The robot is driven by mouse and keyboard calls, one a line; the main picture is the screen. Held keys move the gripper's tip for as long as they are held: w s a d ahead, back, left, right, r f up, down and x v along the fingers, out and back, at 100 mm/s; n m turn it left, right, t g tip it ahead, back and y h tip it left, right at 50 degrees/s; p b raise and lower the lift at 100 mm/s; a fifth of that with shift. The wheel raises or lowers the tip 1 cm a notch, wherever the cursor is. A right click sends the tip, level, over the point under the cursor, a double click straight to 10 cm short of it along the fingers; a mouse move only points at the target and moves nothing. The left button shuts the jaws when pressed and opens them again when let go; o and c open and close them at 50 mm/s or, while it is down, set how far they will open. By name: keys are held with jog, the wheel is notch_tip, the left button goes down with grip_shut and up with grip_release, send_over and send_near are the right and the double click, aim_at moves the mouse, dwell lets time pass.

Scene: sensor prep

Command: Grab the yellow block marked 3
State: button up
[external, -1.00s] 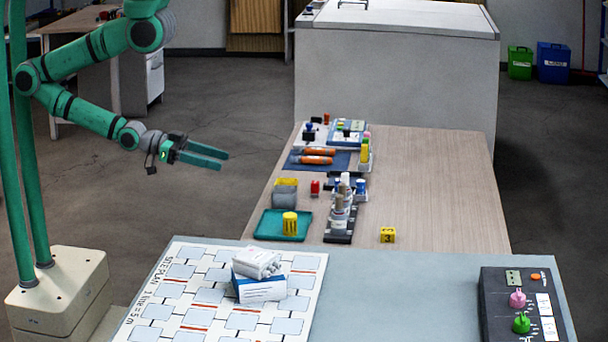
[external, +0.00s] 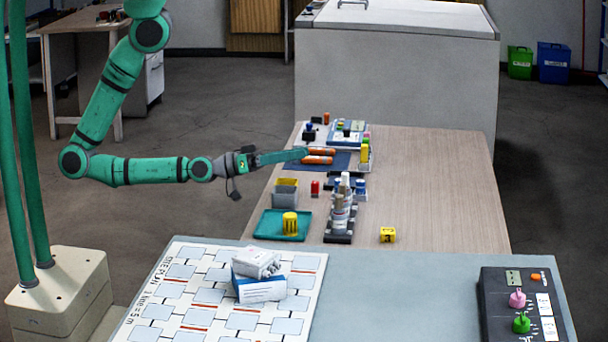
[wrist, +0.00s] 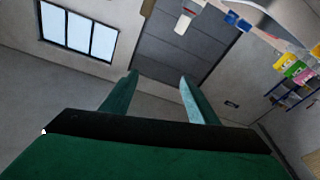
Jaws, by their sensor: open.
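The small yellow block (external: 388,235) sits on the wooden table near its front edge, right of the dark rack of bottles. Its dark mark is too small to read surely now. My gripper (external: 298,155) is open and held out level over the left side of the table, by the orange-and-black tools, well behind and left of the block. In the wrist view its two fingers (wrist: 158,78) are apart with nothing between them, and the block does not show there.
A dark rack with bottles (external: 338,226) stands left of the block. A teal tray (external: 265,232) holds a yellow cylinder (external: 290,222). Orange tools (external: 318,160) lie on a blue mat. A grey bench in front carries a control box (external: 497,300). The table's right side is clear.

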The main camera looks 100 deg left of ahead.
jog(key=w+a+r+t+h, duration=0.1)
jog(key=w+r+t, duration=0.1)
jog(key=w+r, duration=0.6)
jog(key=w+r+t+h, duration=0.1)
jog(key=w+r, duration=0.4)
jog(key=w, duration=0.6)
jog(key=w+f+g+h, duration=0.1)
jog(key=w+f+h, duration=0.1)
jog(key=w, duration=0.5)
jog(key=w+d+f+n+g+h, duration=0.2)
jog(key=w+f+n+g+h, duration=0.15)
jog(key=w+f, duration=0.2)
jog(key=n+g+h, duration=0.7)
jog(key=n+g, duration=0.6)
jog(key=g, duration=0.3)
send_over(387, 230)
jog(key=a, duration=0.4)
notch_tip(387, 230, down, 12)
jog(key=r, duration=0.1)
jog(key=shift+m, duration=0.35)
jog(key=f, duration=0.6)
jog(key=shift+s+a+f, duration=0.2)
jog(key=shift+s+f, duration=0.05)
jog(key=shift+s, duration=0.1)
jog(key=shift+x, duration=2.5)
jog(key=shift+r, duration=0.1)
jog(key=c, duration=1.2)
